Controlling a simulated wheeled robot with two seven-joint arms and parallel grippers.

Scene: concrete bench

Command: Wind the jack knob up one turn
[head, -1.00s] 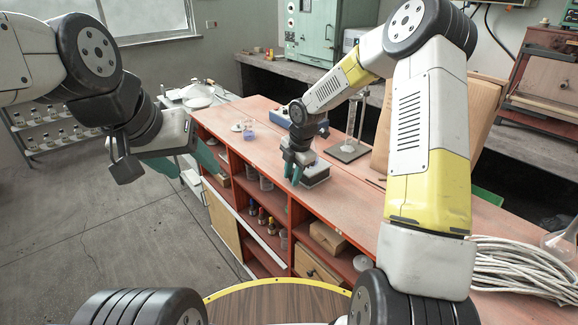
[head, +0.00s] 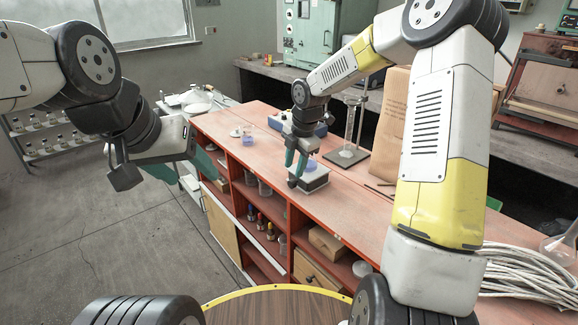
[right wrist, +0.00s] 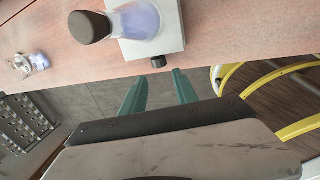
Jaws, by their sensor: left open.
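The jack is a pale, flat-topped block (right wrist: 152,43) near the front edge of the red bench; it also shows in the head view (head: 316,183). A flask with violet liquid (right wrist: 138,20) stands on it. The small dark jack knob (right wrist: 158,62) sticks out of its front side. My right gripper (right wrist: 158,78) is open, its two green fingers apart and pointing toward the knob. The knob lies in line with the gap, just past the fingertips, and appears untouched. In the head view, the right gripper (head: 296,165) partly covers the jack. My left gripper (head: 208,161) is open, left of the bench.
A blue device (head: 318,128), a small beaker (head: 248,139) and a glass cylinder on a stand (head: 350,130) are behind the jack. Bench shelves hold bottles and boxes.

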